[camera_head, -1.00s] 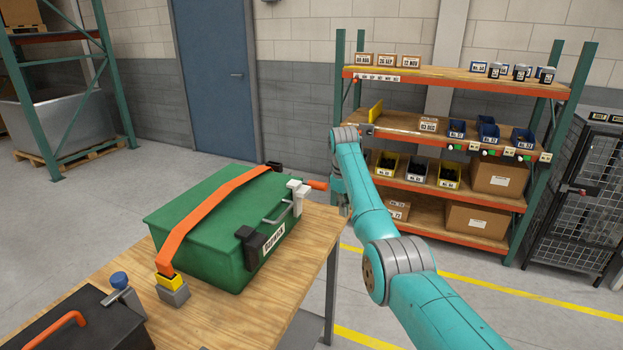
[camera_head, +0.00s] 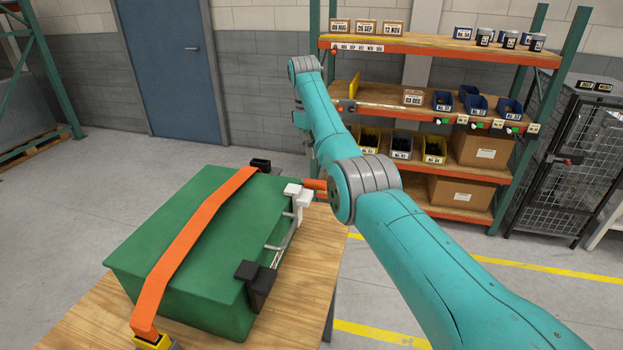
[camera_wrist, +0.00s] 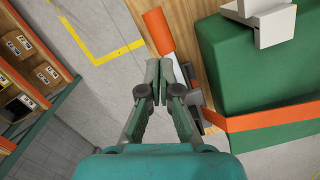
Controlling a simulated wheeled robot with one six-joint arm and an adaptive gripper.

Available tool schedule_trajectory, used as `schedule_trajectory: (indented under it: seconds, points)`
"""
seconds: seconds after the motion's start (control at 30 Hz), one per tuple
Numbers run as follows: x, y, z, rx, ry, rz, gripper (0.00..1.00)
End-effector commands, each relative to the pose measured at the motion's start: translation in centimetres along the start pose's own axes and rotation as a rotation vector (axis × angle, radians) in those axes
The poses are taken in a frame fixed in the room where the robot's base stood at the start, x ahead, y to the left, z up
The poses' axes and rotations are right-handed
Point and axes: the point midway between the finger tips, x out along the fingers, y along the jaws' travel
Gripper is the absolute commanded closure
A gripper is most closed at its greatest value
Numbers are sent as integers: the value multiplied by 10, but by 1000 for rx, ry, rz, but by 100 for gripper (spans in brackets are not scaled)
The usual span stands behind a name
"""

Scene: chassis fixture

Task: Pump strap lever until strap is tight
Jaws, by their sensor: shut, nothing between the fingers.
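A green case (camera_head: 210,270) sits on the wooden table, with an orange strap (camera_head: 190,238) running over its lid. A dark fitting (camera_head: 260,164) stands at the strap's far end. An orange lever handle (camera_head: 314,184) sticks out past the case's far right corner, partly behind my arm. In the wrist view the handle (camera_wrist: 158,31) lies just beyond my gripper (camera_wrist: 160,66). My gripper is shut and empty; I cannot tell whether its tips touch the handle. Grey and black hardware (camera_wrist: 207,113) beside the strap (camera_wrist: 265,121) is partly hidden by my fingers.
The table (camera_head: 95,318) has a bare strip around the case. A white bracket (camera_head: 297,193) and black latch (camera_head: 257,282) are on the case's right side. A shelf rack (camera_head: 440,45) with bins stands behind my arm, and a wire cage (camera_head: 575,165) stands right.

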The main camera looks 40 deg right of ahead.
Motion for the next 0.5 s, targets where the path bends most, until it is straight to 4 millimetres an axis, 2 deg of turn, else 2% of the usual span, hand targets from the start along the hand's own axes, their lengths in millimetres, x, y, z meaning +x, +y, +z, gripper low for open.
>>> schedule_trajectory:
  seconds: [0.27, 0.5]
  points:
    - [7, 0, 0, 0, 0, 0, 100]
    - [34, 0, 0, 0, 0, 0, 100]
